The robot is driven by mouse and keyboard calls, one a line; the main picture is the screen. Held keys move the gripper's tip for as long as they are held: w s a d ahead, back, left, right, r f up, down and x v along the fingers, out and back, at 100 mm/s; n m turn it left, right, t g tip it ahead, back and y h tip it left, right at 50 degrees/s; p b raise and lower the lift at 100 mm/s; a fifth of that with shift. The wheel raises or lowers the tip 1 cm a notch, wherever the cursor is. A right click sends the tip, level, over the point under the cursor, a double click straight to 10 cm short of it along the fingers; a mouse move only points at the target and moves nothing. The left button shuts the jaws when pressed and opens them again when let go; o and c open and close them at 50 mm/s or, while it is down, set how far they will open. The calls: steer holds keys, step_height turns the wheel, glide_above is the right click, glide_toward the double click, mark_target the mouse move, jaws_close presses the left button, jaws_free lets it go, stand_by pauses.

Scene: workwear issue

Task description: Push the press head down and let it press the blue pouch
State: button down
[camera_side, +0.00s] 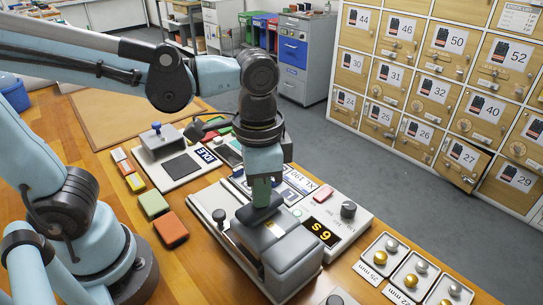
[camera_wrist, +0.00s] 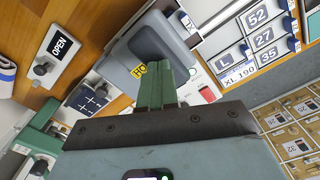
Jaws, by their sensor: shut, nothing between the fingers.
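The press (camera_side: 230,247) stands on the wooden bench, with a pale base and a dark grey press head (camera_side: 293,250). The head lies low over the base; I cannot tell whether it is fully down. My gripper (camera_side: 262,198) is shut and empty, its green fingers pointing down at the head's front end and seeming to touch it. In the wrist view the shut fingers (camera_wrist: 160,72) are over the grey press head (camera_wrist: 158,40), beside a yellow label. I do not see the blue pouch; anything under the head is hidden.
A lit yellow display (camera_side: 321,232) and a dark knob (camera_side: 348,209) are on the press's right side. Orange (camera_side: 171,230) and green (camera_side: 153,205) blocks lie left of it. Trays of metal snaps (camera_side: 381,257) are at right. Numbered lockers (camera_side: 430,95) stand behind.

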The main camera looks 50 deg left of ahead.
stand_by(0.3)
step_height(320, 180, up, 13)
stand_by(1.7)
steer(key=w+a+f+n+t, duration=0.3)
steer(key=a+f+n+t, duration=0.3)
steer(key=a+f, duration=0.6)
steer(key=shift+w+f+t, duration=0.3)
steer(key=shift+f+t, duration=0.1)
steer(key=shift+t, duration=0.2)
